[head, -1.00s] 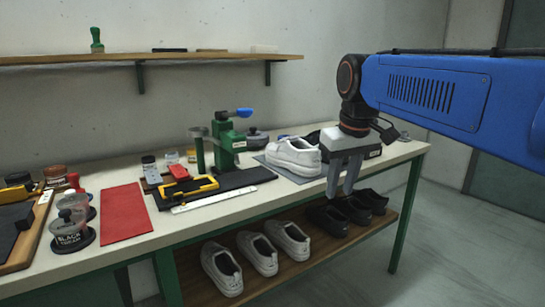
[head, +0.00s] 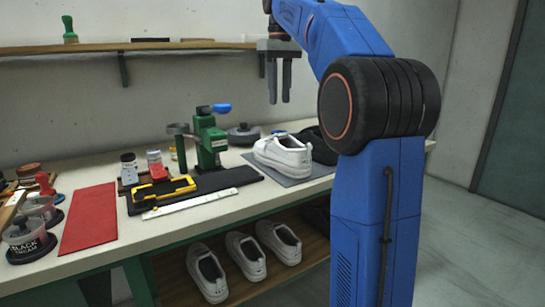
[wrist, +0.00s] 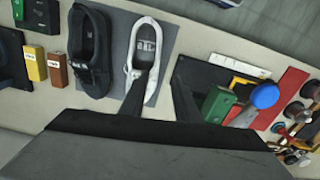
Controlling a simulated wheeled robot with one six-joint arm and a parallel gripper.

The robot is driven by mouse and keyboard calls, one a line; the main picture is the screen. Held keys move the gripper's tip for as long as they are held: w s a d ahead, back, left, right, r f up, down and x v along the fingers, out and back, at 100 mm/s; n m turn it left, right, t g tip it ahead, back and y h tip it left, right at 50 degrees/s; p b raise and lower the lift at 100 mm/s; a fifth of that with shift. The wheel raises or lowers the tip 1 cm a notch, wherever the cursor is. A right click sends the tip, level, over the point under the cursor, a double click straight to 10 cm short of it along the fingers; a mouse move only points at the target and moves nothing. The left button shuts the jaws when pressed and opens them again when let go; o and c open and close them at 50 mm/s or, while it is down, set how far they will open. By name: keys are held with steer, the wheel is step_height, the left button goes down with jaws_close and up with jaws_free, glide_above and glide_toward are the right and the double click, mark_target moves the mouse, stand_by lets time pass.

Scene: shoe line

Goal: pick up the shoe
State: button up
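A white shoe (head: 283,154) sits on a grey mat (head: 288,178) on the workbench. A black shoe (head: 320,146) is beside it, partly hidden behind my arm. In the wrist view, the white shoe (wrist: 146,52) and black shoe (wrist: 88,52) lie side by side, seen from above. My gripper (head: 279,98) is high above the bench, over the white shoe's area and well clear of it, pointing down. Its fingers are apart with nothing between them; they also show apart in the wrist view (wrist: 155,105).
A green stand with a blue handle (head: 210,140) is left of the white shoe. A black mat (head: 195,188) holds a yellow-framed tool (head: 166,190). A red mat (head: 88,218) lies farther left. A wall shelf (head: 130,47) is behind. White shoes (head: 245,257) stand on the lower shelf.

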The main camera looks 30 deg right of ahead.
glide_above(280, 147)
steer(key=f, duration=1.1)
steer(key=shift+w+f, duration=0.15)
steer(key=shift+w, duration=0.05)
steer(key=shift+d+f, duration=0.2)
steer(key=shift+f, duration=2.75)
steer(key=shift+c, duration=0.6)
jaws_close()
